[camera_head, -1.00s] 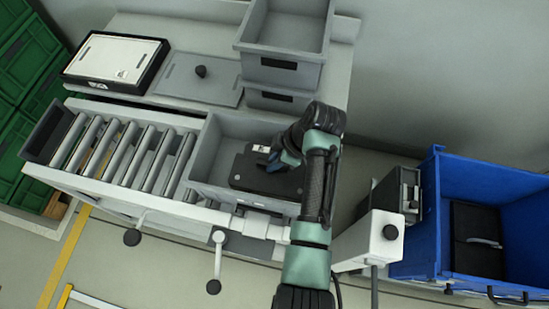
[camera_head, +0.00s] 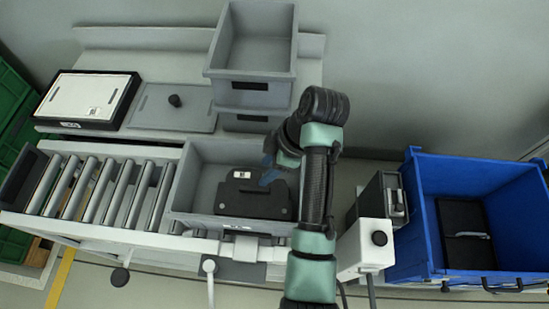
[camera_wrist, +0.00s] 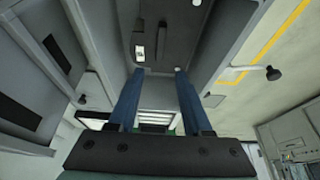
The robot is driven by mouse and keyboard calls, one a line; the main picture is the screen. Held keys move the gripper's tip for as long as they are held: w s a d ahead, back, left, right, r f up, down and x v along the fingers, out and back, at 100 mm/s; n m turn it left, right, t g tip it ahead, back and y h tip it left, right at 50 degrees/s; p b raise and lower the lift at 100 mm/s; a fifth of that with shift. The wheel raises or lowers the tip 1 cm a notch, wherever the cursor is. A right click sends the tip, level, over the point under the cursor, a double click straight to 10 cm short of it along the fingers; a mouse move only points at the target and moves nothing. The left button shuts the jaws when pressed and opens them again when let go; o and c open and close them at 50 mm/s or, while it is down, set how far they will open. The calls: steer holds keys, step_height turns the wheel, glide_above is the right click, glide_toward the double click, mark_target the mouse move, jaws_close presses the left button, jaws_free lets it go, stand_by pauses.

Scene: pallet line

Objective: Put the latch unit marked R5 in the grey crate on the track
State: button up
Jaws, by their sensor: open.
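A flat black latch unit (camera_head: 251,203) with a white label lies in the grey crate (camera_head: 187,182) on the roller track; the label's marking is too small to read. It also shows at the top of the wrist view (camera_wrist: 175,42). My gripper (camera_head: 268,176) is over the unit's far right part. Its two blue fingers (camera_wrist: 158,73) are apart with nothing between them, and the unit appears clear of the fingertips. Another black unit (camera_head: 458,217) with a light handle lies in the blue bin (camera_head: 420,225) at the right.
Roller track (camera_head: 105,195) runs left of the crate, its rollers clear. Behind it, a shelf holds stacked grey crates (camera_head: 250,90), a grey lid (camera_head: 172,108) with a knob and a white-topped case (camera_head: 88,97). A small grey-and-white device (camera_head: 375,225) stands between crate and bin.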

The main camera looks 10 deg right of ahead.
steer(key=p+v, duration=0.1)
steer(key=v, duration=0.3)
steer(key=shift+r, duration=0.15)
steer(key=w+r+m+t+h, duration=0.35)
steer(key=w+r+t, duration=0.45)
steer(key=w+r, duration=0.5)
steer(key=a+r+m+t, duration=0.3)
steer(key=r+m+t, duration=0.3)
steer(key=r, duration=1.3)
steer(key=s+a+r+m+t, duration=0.2)
steer(key=s+r+t, duration=0.4)
steer(key=s+r, duration=0.3)
steer(key=s+a+r+m+t, duration=0.2)
steer(key=s+r+t, duration=0.4)
steer(key=r, duration=1)
steer(key=s+m+h, duration=0.1)
steer(key=s, duration=0.1)
steer(key=shift+s+r, duration=0.2)
steer(key=shift+s, duration=0.2)
